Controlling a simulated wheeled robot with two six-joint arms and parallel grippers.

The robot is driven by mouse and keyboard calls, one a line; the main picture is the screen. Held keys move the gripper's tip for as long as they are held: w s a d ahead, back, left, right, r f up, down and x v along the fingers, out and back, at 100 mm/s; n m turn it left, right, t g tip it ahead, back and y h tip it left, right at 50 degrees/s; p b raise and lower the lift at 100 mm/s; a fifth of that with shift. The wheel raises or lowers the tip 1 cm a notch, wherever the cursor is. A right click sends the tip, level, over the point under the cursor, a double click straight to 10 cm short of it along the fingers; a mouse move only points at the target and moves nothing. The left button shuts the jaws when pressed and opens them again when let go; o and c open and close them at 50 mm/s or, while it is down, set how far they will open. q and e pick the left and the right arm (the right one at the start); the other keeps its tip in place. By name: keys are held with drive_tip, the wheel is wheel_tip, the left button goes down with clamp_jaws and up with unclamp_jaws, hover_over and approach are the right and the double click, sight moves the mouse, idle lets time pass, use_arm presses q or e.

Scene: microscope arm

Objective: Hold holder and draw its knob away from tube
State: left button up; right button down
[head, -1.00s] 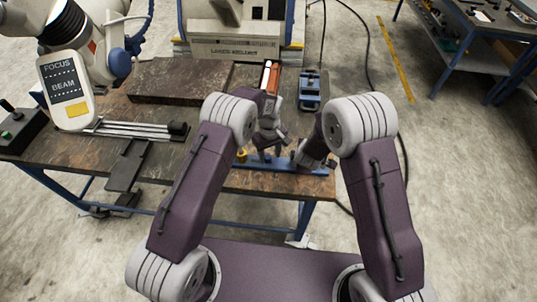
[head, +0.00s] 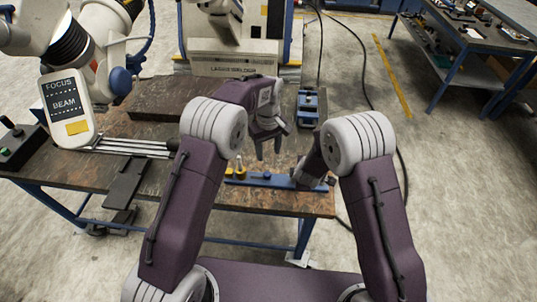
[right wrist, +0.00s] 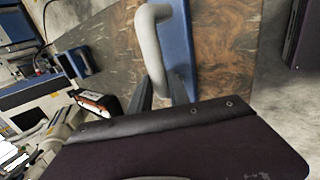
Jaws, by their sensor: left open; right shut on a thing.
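The holder, a long blue bar (head: 250,181), lies along the front edge of the table. A small blue knob (head: 267,175) stands on it, and a brass-coloured upright piece (head: 240,168) stands to its left. I cannot tell which part is the tube. My right gripper (head: 310,175) is at the bar's right end. In the right wrist view its fingers (right wrist: 160,95) are shut on a grey curved handle (right wrist: 150,45) fixed to the blue bar (right wrist: 179,40). My left gripper (head: 270,151) is open and empty, fingers pointing down, above and behind the knob.
A dark slab (head: 165,98) lies at the back left of the table. A blue fixture (head: 307,106) stands at the back right. A hanging panel marked FOCUS and BEAM (head: 68,108) and metal rods (head: 130,148) are at the left.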

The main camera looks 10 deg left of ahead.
drive_tip(key=shift+r, duration=0.1)
drive_tip(key=c, duration=1.1)
unclamp_jaws()
drive_tip(key=shift+c, duration=0.2)
drive_tip(key=v, duration=1.2)
